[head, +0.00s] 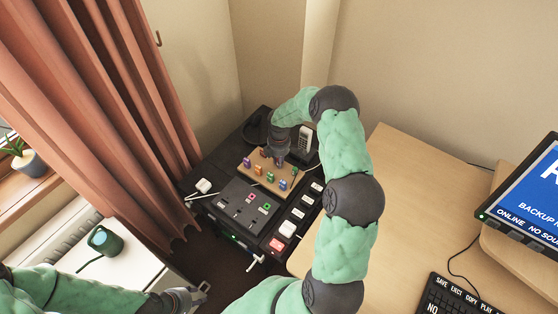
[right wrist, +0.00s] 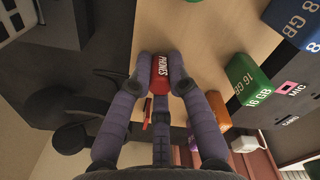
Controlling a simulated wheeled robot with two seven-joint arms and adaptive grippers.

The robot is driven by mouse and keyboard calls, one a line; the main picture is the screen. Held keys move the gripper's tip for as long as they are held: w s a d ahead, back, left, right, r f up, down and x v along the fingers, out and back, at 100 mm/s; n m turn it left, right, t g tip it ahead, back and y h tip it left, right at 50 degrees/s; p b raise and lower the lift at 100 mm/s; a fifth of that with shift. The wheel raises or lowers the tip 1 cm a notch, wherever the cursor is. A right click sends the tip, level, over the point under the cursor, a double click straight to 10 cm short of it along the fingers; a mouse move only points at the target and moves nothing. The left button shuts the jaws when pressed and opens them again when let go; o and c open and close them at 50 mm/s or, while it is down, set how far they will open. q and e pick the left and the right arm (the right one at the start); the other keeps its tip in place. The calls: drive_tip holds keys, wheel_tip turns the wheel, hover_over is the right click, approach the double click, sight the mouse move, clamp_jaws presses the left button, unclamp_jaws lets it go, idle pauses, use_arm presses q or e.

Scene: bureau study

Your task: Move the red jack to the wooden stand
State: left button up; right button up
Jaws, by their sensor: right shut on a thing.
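The wooden stand (head: 247,163) lies on top of the dark desk unit and bears several coloured jacks. In the right wrist view the stand's bare wood (right wrist: 200,40) fills the upper middle. My right gripper (head: 280,158) is over the stand's back edge. In the right wrist view my right gripper (right wrist: 160,88) is shut on the red jack (right wrist: 160,72), marked PHONES. The jack overlaps the wood there; I cannot tell whether it touches the stand. In the head view my gripper hides it. My left gripper (head: 194,296) is low at left, away from the stand; its jaw state is unclear.
A cordless phone (head: 304,142) is just right of my right gripper. A black socket panel (head: 236,200) lies before the stand. The wooden desk (head: 400,190) at right has bare room.

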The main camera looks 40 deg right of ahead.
drive_tip(key=o, duration=0.9)
drive_tip(key=shift+c, duration=0.2)
wheel_tip(320, 180, up, 12)
drive_tip(key=shift+r, duration=0.15)
